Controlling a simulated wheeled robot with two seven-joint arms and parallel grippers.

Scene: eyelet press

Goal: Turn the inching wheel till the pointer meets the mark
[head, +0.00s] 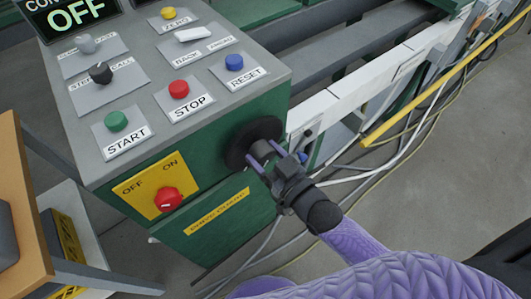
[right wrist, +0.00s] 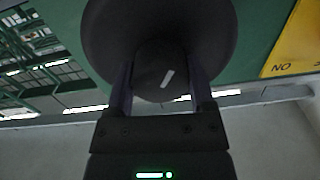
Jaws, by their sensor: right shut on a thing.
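The inching wheel is a black disc (head: 243,137) with a hub, on the green side face of the control cabinet. My right gripper (head: 262,158) is shut on the wheel's hub. In the right wrist view the wheel (right wrist: 103,35) fills the top middle, and the fingers of my right gripper (right wrist: 160,92) stand on both sides of the round dark hub (right wrist: 150,78). A short pale line marks the hub's face and tilts to the right. I cannot make out a separate pointer and mark in either view. My left gripper is not in view.
The cabinet's top holds a green START button (head: 116,121), a red STOP button (head: 179,89) and a blue RESET button (head: 234,62). A red OFF/ON knob (head: 168,199) is left of the wheel. A yellow rail (head: 440,83) and cables lie to the right.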

